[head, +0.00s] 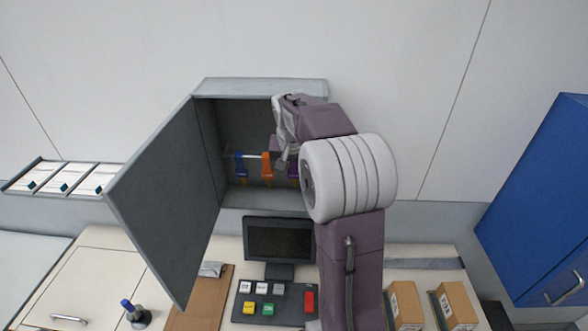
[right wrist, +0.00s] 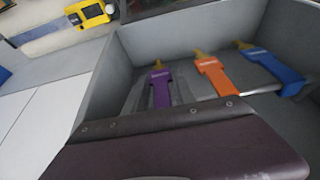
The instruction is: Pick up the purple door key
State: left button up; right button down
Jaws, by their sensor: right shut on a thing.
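The purple door key (head: 293,171) is inside the open grey wall cabinet (head: 265,87), at the right of a row of keys. My right gripper (head: 284,163) reaches into the cabinet from the right and covers part of this key. In the right wrist view the purple key (right wrist: 160,88) lies between the grey fingers of my right gripper (right wrist: 161,98), which are shut on it. Its brass-coloured end points away from the gripper. The key still appears in line with the others at the rail. My left gripper is not in view.
An orange key (head: 266,165) and a blue key (head: 240,164) hang beside the purple one. The cabinet door (head: 165,200) stands open to the left. Below are a monitor (head: 279,239), a button panel (head: 270,303) and small cartons (head: 405,305). A blue cabinet (head: 540,200) is at the right.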

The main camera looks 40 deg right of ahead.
jog(key=shift+s+a+r+b, duration=0.25)
jog(key=shift+r+b, duration=0.05)
jog(key=shift+b, duration=0.15)
jog(key=s+a+r+b, duration=0.4)
jog(key=s+a+r, duration=0.3)
jog(key=s, duration=0.3)
jog(key=shift+a+r, duration=0.15)
jog(key=shift+a, duration=0.55)
